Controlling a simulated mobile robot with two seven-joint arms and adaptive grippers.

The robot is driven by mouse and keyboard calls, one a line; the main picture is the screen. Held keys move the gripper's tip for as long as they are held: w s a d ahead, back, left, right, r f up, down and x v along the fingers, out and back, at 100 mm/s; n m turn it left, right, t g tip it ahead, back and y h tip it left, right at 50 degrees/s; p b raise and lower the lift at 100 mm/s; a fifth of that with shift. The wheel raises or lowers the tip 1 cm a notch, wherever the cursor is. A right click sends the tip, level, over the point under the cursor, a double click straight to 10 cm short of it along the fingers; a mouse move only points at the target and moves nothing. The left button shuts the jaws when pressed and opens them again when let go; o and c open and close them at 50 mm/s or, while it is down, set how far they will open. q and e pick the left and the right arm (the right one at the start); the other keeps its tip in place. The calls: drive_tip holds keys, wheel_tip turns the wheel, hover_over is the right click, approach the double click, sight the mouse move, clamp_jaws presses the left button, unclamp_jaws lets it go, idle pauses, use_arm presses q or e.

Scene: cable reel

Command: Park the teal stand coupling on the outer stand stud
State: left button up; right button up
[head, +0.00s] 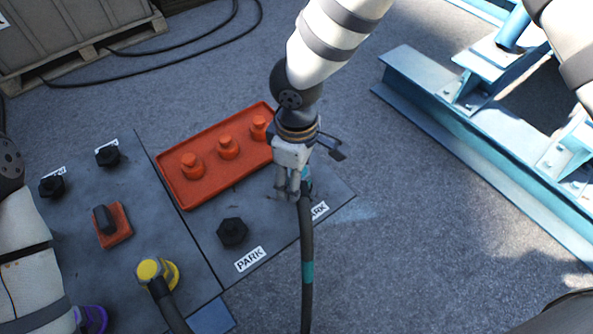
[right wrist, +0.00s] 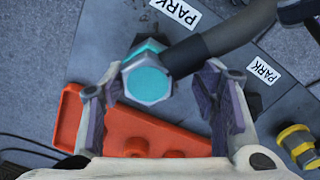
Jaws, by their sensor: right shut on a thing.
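The teal coupling (right wrist: 147,82) is at my right gripper (right wrist: 163,88), its hexagonal teal end face showing between the two fingers in the right wrist view. In the head view the right gripper (head: 293,190) is shut on it over the right corner of the dark stand plate (head: 265,203). Only a sliver of teal shows there. The black cable with a teal band (head: 307,272) hangs down from it. The outer PARK label (head: 319,210) is partly covered by the cable, and its stud is hidden. I cannot tell whether the coupling touches that stud.
A black stud (head: 232,232) stands by the other PARK label (head: 249,259). An orange tray (head: 180,200) with orange caps lies behind. A yellow coupling (head: 152,270) and a purple ring (head: 92,319) are at left. A blue steel frame (head: 440,110) stands right; floor between is clear.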

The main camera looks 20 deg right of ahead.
drive_tip(key=shift+f, duration=0.1)
drive_tip(key=o, duration=1.4)
wheel_tip(320, 180, up, 12)
